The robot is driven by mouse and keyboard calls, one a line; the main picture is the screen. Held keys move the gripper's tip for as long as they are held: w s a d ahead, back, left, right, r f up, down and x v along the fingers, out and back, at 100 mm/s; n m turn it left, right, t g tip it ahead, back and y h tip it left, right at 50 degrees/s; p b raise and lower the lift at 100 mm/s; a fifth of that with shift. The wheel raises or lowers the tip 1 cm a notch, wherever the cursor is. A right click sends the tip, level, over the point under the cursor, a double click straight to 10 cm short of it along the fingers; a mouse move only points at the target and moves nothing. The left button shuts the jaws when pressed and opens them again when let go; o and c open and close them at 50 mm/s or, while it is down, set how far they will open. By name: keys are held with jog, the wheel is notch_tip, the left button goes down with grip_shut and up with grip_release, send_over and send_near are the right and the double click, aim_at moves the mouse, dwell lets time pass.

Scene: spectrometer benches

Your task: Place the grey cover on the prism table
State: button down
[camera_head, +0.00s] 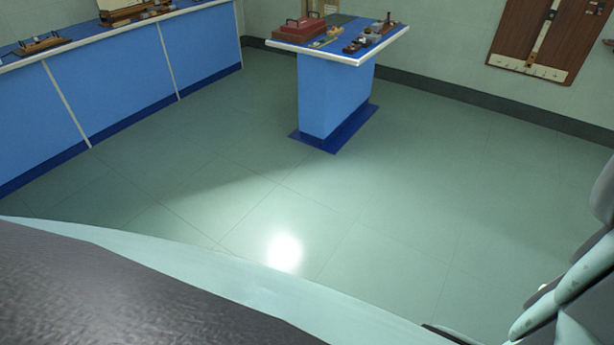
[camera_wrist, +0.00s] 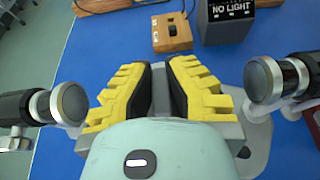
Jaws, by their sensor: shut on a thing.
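My gripper (camera_wrist: 161,75) shows in the wrist view with its yellow and black fingers close together over the blue bench. It is shut on a narrow grey piece (camera_wrist: 161,95), seemingly the grey cover, mostly hidden between the fingers. A dark tube with a silver end (camera_wrist: 70,103) stands left of the fingers and another silver-ended tube (camera_wrist: 264,80) stands right of them. A grey base (camera_wrist: 257,142) shows at the lower right. The prism table cannot be made out; the fingers and gripper body hide the middle. The head view does not show my gripper.
In the wrist view, a wooden switch box (camera_wrist: 172,34) and a dark box reading "NO LIGHT" (camera_wrist: 226,22) stand beyond the fingers. In the head view, a blue bench (camera_head: 110,75) is at left and a blue island (camera_head: 334,95) at the back; the floor between is clear.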

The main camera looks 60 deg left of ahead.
jog(key=c, duration=1.1)
grip_release()
jog(key=shift+w+a, duration=0.1)
jog(key=shift+w, duration=0.05)
jog(key=shift+c, duration=0.2)
jog(key=shift+r, duration=0.2)
jog(key=b+v, duration=0.1)
jog(key=v, duration=1.1)
jog(key=shift+f+b, duration=0.15)
jog(key=shift+b, duration=0.25)
